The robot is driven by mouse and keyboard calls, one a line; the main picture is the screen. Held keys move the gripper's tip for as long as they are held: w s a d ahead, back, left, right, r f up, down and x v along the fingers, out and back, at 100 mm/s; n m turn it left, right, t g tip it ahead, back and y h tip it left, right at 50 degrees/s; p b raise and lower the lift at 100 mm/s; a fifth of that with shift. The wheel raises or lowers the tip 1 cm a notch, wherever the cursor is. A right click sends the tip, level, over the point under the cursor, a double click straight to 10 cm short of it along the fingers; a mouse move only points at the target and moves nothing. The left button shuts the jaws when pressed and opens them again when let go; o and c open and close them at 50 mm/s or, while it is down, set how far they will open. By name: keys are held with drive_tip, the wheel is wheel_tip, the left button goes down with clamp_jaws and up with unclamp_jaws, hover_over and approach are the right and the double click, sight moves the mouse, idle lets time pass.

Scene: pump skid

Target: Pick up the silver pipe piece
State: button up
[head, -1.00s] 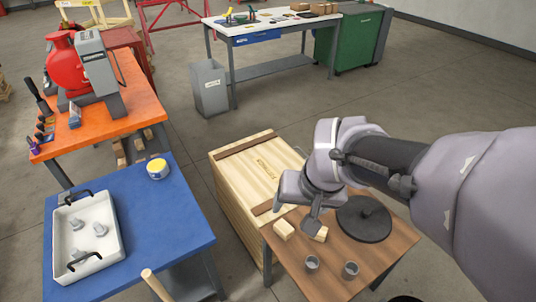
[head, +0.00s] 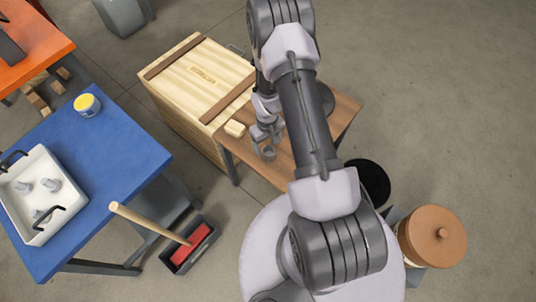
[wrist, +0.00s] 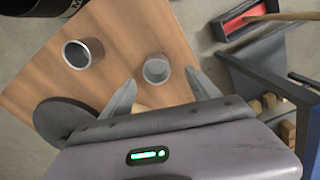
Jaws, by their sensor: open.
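A small silver-grey pipe piece (head: 268,153) stands on the brown wooden table (head: 345,112), near its front-left edge. In the wrist view this round, hollow piece (wrist: 157,70) shows between my fingertips. My gripper (wrist: 160,80) is open, with one finger on each side of the piece in that view and a gap on both sides. I cannot tell whether the fingertips are level with it or above it. In the head view my gripper (head: 266,137) points down just over the piece. A second, similar metallic pipe piece (wrist: 83,54) stands apart on the table; my arm hides it in the head view.
A dark round disc (wrist: 62,120) lies on the table beside my gripper. A wooden crate (head: 195,75) stands behind. A blue table (head: 115,150) with a white tray (head: 40,232) is at left.

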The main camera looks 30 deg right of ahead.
sight(269, 151)
wheel_tip(269, 151, down, 3)
drive_tip(key=shift+r, duration=0.1)
drive_tip(key=f+b, duration=0.2)
drive_tip(key=f, duration=0.1)
drive_tip(key=f+b, duration=0.1)
drive_tip(key=f, duration=0.1)
drive_tip(key=shift+w+d+f, duration=0.15)
drive_tip(key=shift+d, duration=0.25)
drive_tip(key=shift+c, duration=1)
clamp_jaws()
drive_tip(key=shift+r, duration=0.2)
drive_tip(key=shift+r+p, duration=0.3)
drive_tip(key=shift+p, duration=0.05)
drive_tip(key=r, duration=0.1)
drive_tip(key=r+p, duration=0.1)
drive_tip(key=r, duration=0.1)
drive_tip(key=shift+w+d+p, duration=0.1)
drive_tip(key=shift+d+p, duration=0.2)
drive_tip(key=shift+d, duration=0.05)
drive_tip(key=w+d, duration=0.1)
drive_tip(key=d, duration=0.4)
drive_tip(key=w+d+p, duration=0.1)
drive_tip(key=d, duration=0.4)
drive_tip(key=w+d+r, duration=0.1)
drive_tip(key=d, duration=0.4)
drive_tip(key=shift+w+r, duration=0.1)
drive_tip(key=shift+w, duration=0.15)
